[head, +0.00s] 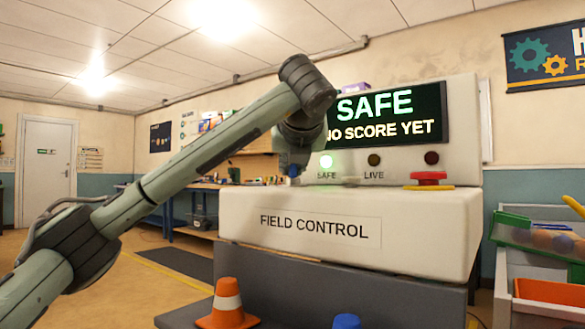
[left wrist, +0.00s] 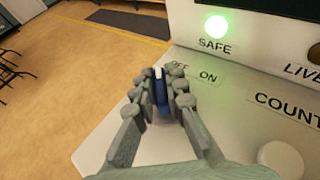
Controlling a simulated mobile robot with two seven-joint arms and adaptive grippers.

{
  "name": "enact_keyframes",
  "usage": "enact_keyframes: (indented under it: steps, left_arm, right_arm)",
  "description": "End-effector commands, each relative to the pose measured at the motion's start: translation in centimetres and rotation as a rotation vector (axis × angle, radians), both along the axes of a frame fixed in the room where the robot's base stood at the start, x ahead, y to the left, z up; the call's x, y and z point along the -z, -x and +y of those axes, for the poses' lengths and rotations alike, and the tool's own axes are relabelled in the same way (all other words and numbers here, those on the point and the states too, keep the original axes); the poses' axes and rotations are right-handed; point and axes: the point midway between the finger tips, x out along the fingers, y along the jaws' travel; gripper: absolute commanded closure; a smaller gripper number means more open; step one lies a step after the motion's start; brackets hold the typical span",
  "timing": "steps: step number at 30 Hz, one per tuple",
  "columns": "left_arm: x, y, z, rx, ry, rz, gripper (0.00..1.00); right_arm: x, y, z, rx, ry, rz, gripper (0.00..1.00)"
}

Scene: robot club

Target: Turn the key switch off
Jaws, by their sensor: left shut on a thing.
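The key switch sits on the top of the white field control console (head: 400,215). Its blue key (left wrist: 161,94) shows in the left wrist view, upright between my fingertips, close to the OFF and ON label (left wrist: 208,77). The OFF end of the label is partly covered by my finger. My left gripper (left wrist: 162,78) is shut on the blue key, one finger on each side. In the head view, my left gripper (head: 293,166) is at the console's left end, mostly hidden by my wrist. The switch's base is hidden by the fingers. My right gripper is not in view.
The green SAFE lamp (head: 326,162) is lit and the LIVE lamp (head: 374,160) is dark. A red stop button (head: 429,178) stands at the console's right. A pale round button (left wrist: 281,160) is near my gripper. An orange cone (head: 227,305) stands in front.

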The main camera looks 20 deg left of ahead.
Motion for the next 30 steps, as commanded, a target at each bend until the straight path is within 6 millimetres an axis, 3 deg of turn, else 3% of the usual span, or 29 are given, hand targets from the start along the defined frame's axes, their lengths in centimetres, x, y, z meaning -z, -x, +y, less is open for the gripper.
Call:
enact_keyframes:
  steps: [20,21,26,30]
  left_arm:
    - [0.34,-0.02,0.02,-0.068,-0.001,0.009,1.00]
    - [0.35,-0.01,0.02,-0.068,0.000,0.010,0.87]
    - [0.27,-0.02,0.02,-0.067,-0.001,0.007,0.67]
    - [0.19,-0.03,0.02,-0.067,-0.001,0.006,0.67]
  right_arm:
    - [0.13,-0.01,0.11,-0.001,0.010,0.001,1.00]
    - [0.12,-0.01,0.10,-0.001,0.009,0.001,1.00]
    - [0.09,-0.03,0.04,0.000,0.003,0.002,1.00]
    - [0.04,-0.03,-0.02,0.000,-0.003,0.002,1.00]
